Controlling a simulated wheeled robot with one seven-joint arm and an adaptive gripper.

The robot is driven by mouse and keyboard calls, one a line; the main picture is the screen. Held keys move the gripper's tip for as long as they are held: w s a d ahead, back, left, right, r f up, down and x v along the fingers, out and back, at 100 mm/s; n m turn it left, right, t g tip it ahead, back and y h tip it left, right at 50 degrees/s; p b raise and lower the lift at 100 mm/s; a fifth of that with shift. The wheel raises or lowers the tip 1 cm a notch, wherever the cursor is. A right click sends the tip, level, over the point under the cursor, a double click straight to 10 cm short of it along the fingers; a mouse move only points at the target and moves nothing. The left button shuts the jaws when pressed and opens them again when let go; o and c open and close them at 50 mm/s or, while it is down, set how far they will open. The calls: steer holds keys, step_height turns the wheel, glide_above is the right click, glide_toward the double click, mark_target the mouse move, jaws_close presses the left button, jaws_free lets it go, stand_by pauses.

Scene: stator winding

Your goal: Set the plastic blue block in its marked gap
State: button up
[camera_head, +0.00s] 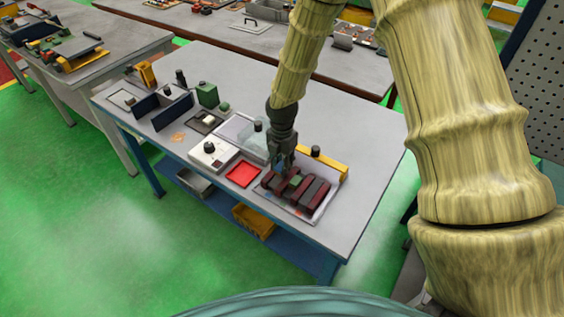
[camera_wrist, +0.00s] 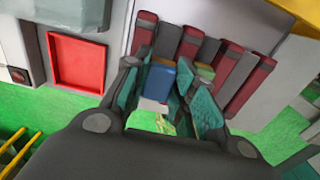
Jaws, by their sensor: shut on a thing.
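My gripper (camera_head: 283,161) is over the row of dark red and grey blocks on the work table. In the wrist view its two teal-padded fingers (camera_wrist: 166,92) are shut on the blue block (camera_wrist: 159,82), which has a pale lower face. The row of upright dark red (camera_wrist: 246,92) and grey (camera_wrist: 236,72) blocks lies just beyond the fingers. A green block (camera_wrist: 205,71) shows among them by the right finger. The block row also shows in the head view (camera_head: 316,194). The marked gap is hidden by the fingers, and I cannot tell whether the blue block touches the row.
A red square tray (camera_head: 243,174) and a white box with a dark knob (camera_head: 208,152) stand left of the row. A yellow bar (camera_head: 330,164) with a black knob stands behind it. The table's right end (camera_head: 366,185) is clear.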

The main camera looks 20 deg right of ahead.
steer(key=shift+f, duration=0.9)
stand_by(0.8)
stand_by(0.6)
steer(key=o, duration=1.3)
steer(key=shift+o, duration=0.2)
steer(key=shift+r+p, duration=2.75)
steer(key=shift+r, duration=0.8)
